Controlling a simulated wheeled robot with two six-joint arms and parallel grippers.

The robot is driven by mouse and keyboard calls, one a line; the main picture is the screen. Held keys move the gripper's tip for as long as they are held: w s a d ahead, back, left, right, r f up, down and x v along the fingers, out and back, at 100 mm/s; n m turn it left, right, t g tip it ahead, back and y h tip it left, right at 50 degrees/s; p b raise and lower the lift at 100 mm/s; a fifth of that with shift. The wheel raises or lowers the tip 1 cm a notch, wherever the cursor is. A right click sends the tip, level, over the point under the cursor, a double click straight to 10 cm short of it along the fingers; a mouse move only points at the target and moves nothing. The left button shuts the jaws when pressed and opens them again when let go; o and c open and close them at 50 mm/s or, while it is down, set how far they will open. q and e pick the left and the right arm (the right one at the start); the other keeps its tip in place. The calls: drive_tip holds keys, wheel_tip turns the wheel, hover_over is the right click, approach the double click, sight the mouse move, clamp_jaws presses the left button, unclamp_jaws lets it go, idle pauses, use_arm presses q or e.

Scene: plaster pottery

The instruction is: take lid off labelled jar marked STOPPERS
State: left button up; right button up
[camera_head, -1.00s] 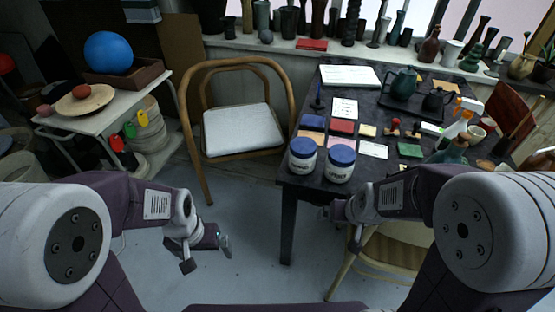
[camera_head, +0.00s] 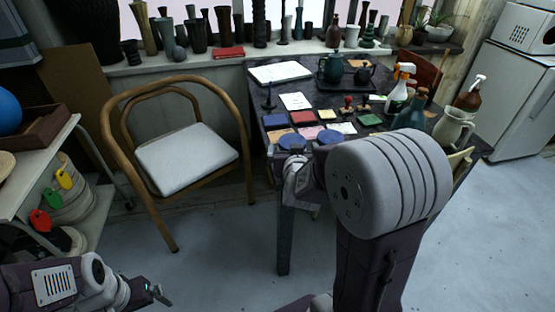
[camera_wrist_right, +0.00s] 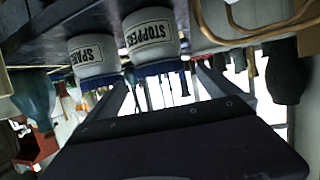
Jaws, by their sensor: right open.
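The jar marked STOPPERS (camera_wrist_right: 150,35) is white with a blue lid (camera_wrist_right: 158,68) and appears upside down in the right wrist view. In the head view its blue lid (camera_head: 292,140) is the left one of two at the table's near edge; my right arm hides the jar's body. My right gripper (camera_wrist_right: 165,82) is open, its fingers spread apart, with the lid showing between and beyond them. I see no contact. My left gripper (camera_head: 155,294) is low at the lower left, away from the table, and its opening is unclear.
A similar jar marked SPARE (camera_wrist_right: 92,55) stands close beside it; its lid (camera_head: 328,137) shows in the head view. The dark table (camera_head: 375,118) carries colour tiles, stamps, a teapot (camera_head: 331,67) and spray bottles. A chair (camera_head: 185,158) stands to the left.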

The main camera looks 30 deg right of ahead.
sight(292, 140)
drive_tip(key=b+x, duration=0.1)
drive_tip(key=x, duration=0.2)
drive_tip(key=shift+w+d+f, duration=0.2)
drive_tip(key=shift+d+f, duration=0.05)
drive_tip(key=shift+d, duration=0.05)
drive_tip(key=shift+w, duration=0.2)
drive_tip(key=b+x, duration=0.1)
drive_tip(key=x, duration=0.3)
drive_tip(key=shift+w+f+b, duration=0.15)
drive_tip(key=shift+f+b, duration=0.25)
drive_tip(key=shift+w+d+f, duration=0.1)
drive_tip(key=shift+w+d, duration=0.05)
drive_tip(key=shift+w, duration=0.2)
drive_tip(key=shift+s, duration=0.1)
drive_tip(key=shift+c, duration=1.2)
drive_tip(key=shift+r, duration=0.2)
drive_tip(key=c, duration=1.7)
wheel_tip(292, 140, up, 10)
drive_tip(key=p, duration=0.5)
